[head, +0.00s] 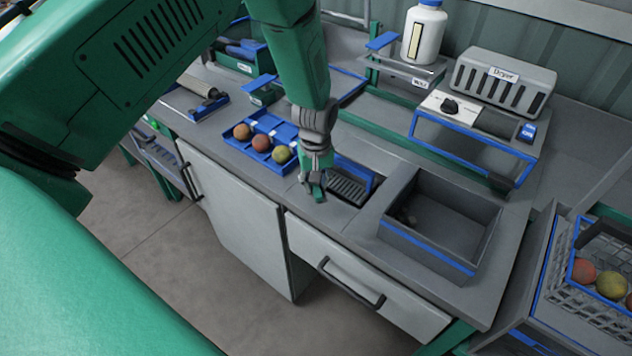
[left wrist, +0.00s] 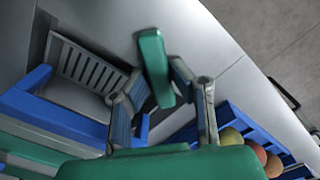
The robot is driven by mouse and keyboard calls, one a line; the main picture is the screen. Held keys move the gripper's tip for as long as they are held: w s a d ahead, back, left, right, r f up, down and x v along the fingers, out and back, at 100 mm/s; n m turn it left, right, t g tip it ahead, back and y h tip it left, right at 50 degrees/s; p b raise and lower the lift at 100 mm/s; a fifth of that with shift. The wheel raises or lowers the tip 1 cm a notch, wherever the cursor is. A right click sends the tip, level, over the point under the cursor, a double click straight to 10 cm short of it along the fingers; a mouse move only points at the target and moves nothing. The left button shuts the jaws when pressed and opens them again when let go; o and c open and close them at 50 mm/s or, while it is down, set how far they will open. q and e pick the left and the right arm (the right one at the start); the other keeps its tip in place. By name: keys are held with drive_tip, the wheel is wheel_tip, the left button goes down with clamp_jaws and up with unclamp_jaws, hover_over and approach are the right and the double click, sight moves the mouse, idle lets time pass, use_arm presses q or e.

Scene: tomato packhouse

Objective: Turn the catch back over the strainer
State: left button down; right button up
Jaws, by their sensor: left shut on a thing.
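The strainer (head: 346,189) is a dark slotted grate set in an opening in the grey worktop. It also shows in the left wrist view (left wrist: 88,69). The catch is a green bar (left wrist: 153,62) beside the strainer's end, over bare worktop and clear of most of the slots. My left gripper (head: 314,184) points down at the worktop left of the strainer. Its fingers (left wrist: 162,90) are shut on the catch, partly hiding it. How the catch is fixed is hidden. My right gripper is not in view.
A blue bar (head: 353,172) stands along the strainer's back side. A grey basin (head: 428,256) with a blue stripe is to the right. A blue tray (head: 259,121) with three tomatoes lies to the left. A dryer (head: 502,80) and white bottle (head: 424,35) stand behind.

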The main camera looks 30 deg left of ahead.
use_arm(q)
drive_tip(key=m, duration=0.5)
drive_tip(key=shift+m, duration=0.3)
drive_tip(key=shift+m+p, duration=0.35)
drive_tip(key=shift+m, duration=1.85)
drive_tip(key=c, duration=1.4)
unclamp_jaws()
drive_tip(key=shift+r, duration=0.1)
drive_tip(key=shift+c, duration=0.2)
drive_tip(key=shift+s, duration=0.1)
